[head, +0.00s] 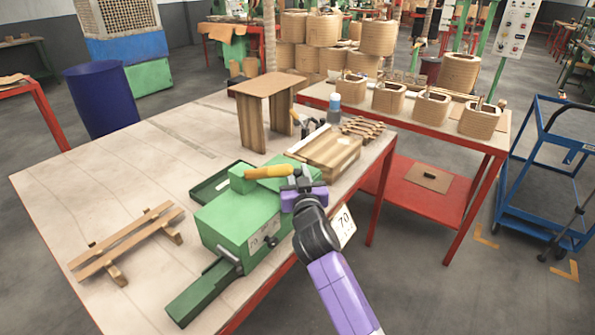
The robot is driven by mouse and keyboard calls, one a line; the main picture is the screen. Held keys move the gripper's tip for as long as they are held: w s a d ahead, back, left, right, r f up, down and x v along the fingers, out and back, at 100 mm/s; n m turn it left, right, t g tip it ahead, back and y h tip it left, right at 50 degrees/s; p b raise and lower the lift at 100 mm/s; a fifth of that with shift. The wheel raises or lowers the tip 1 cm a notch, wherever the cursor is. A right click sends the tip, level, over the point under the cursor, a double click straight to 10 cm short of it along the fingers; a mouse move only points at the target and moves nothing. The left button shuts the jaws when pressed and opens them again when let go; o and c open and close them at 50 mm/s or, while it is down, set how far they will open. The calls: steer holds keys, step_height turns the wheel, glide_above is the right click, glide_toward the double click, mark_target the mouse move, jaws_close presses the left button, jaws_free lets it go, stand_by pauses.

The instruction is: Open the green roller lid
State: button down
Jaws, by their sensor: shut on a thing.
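The green machine (236,222) stands on the front right part of the wooden table, with a plate marked 70 on its near side. Its green top appears closed, though I cannot clearly tell the lid's edges from the body. My purple wrist and arm come in from the lower right and hide the machine's right back corner.
The table (120,150) also holds a dark green tray (222,183) behind the machine, wooden rails (128,240) at left, a small wooden stand (267,86) and a wooden box (328,152) behind.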

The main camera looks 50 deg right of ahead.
steer(key=shift+w+r+p, duration=0.1)
steer(key=shift+r+p, duration=0.6)
steer(key=shift+p, duration=0.35)
steer(key=shift+w+n+g+y+p, duration=0.1)
steer(key=shift+n+g+y+p, duration=0.25)
steer(key=shift+p, duration=0.25)
steer(key=c, duration=1.2)
jaws_free()
steer(key=shift+b+v, duration=0.6)
steer(key=shift+v, duration=3.35)
steer(key=shift+f, duration=0.1)
